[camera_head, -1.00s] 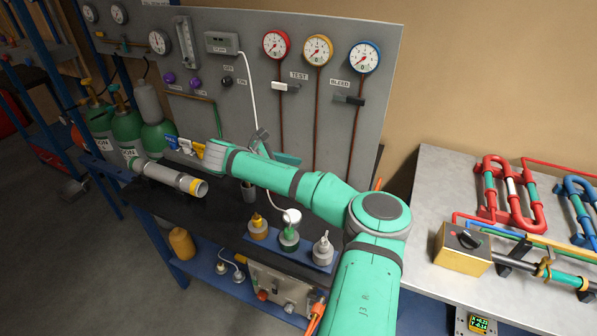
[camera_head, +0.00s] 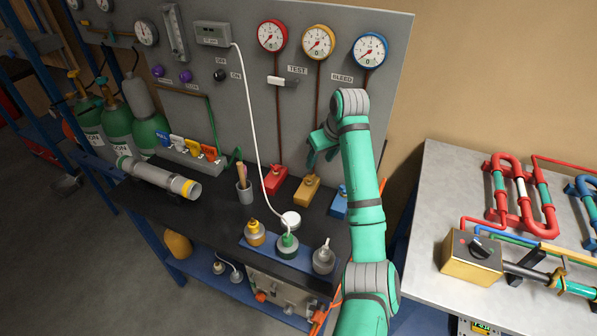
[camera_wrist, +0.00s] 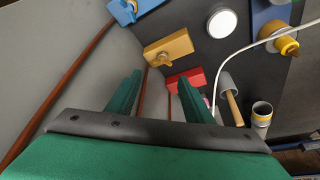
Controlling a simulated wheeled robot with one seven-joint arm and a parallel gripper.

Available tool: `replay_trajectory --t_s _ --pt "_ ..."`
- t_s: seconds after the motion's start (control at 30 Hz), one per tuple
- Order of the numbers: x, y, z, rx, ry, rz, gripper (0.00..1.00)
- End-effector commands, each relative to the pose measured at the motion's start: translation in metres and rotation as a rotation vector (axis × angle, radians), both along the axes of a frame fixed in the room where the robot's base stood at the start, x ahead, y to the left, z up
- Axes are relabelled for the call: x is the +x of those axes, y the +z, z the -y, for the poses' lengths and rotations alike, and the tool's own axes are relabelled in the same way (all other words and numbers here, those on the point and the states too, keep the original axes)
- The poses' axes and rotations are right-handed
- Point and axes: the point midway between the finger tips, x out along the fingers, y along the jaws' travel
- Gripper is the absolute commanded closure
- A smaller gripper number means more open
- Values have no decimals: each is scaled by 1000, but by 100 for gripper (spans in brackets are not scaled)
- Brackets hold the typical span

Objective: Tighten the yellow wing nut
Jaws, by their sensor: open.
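The yellow wing nut (camera_wrist: 160,60) sits on a yellow block (camera_wrist: 170,48), and in the wrist view it is just beyond and between my fingertips. In the head view the yellow block (camera_head: 306,192) stands on the black bench against the grey panel, between a red and a blue block. My gripper (camera_wrist: 159,78) is open, with its two green fingers apart and nothing between them. In the head view my gripper (camera_head: 322,150) is above the yellow block, partly hidden by my arm.
The red block (camera_head: 275,178) and blue block (camera_head: 339,202) stand close on either side. A white cable (camera_head: 262,140) hangs to the bottles in front. A cup with a brush (camera_head: 245,190) stands to the left. The grey panel (camera_head: 230,110) rises close behind.

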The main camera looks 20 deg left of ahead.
Motion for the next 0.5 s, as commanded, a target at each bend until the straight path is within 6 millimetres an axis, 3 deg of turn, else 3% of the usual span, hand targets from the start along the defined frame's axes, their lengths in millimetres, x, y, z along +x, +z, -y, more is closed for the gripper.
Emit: replay_trajectory --t_s 0.17,0.5 --pt "3 -18 -10 -1 6 -2 53" --pt "16 -72 -27 -2 8 -2 53"
